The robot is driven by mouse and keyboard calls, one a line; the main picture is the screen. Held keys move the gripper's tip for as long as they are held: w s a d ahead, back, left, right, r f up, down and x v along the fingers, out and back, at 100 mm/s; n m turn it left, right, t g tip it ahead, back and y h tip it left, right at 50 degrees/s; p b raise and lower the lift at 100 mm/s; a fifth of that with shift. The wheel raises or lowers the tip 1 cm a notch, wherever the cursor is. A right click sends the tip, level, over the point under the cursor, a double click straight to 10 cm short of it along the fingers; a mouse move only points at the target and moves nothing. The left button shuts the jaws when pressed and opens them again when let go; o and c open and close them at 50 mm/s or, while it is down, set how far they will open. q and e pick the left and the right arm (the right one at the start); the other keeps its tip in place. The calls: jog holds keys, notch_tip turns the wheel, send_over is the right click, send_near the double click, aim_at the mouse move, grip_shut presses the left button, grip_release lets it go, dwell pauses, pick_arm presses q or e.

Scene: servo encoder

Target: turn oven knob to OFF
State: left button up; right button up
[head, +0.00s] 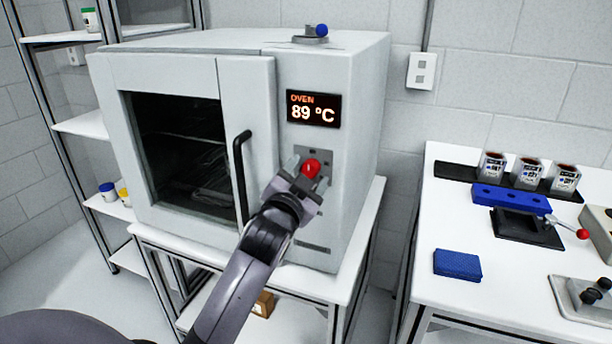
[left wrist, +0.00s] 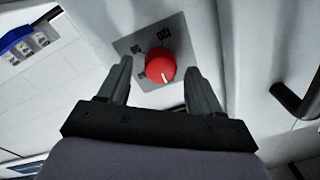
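The oven (head: 190,75) is a white box on a white stand, with a display (head: 313,109) reading 89 °C. Its red knob (head: 311,168) sits on a grey dial plate below the display. My left gripper (head: 305,172) is at the knob. In the left wrist view the red knob (left wrist: 160,67) shows between and just beyond the open fingers (left wrist: 158,82), with a gap on each side. My right gripper is not in view.
A black door handle (head: 241,178) stands out left of the knob. A white table (head: 420,290) at the right holds a blue block (head: 457,265), a blue fixture (head: 511,199) and several small units. A shelf rack (head: 85,124) stands at the left.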

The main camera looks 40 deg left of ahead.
pick_arm(q)
jog(key=v, duration=0.7)
jog(key=shift+b, duration=0.35)
dwell(0.5)
jog(key=s+d+f+g+h+p, duration=0.1)
jog(key=s+d+f+g+h, duration=0.15)
jog(key=f, duration=0.65)
jog(key=s+d+f+g+h, duration=0.1)
jog(key=s+d+f+h, duration=0.2)
jog(key=f, duration=0.5)
jog(key=s+d+f+n+g+h, duration=0.1)
jog(key=s+d+f+g, duration=0.2)
jog(key=s+d+f, duration=0.4)
jog(key=s+f, duration=0.6)
jog(key=f, duration=0.1)
jog(key=shift+s+f+g+h+p, duration=0.2)
jog(key=shift+f+g+h+p, duration=0.1)
jog(key=shift+g+h+p, duration=0.05)
jog(key=shift+a, duration=0.15)
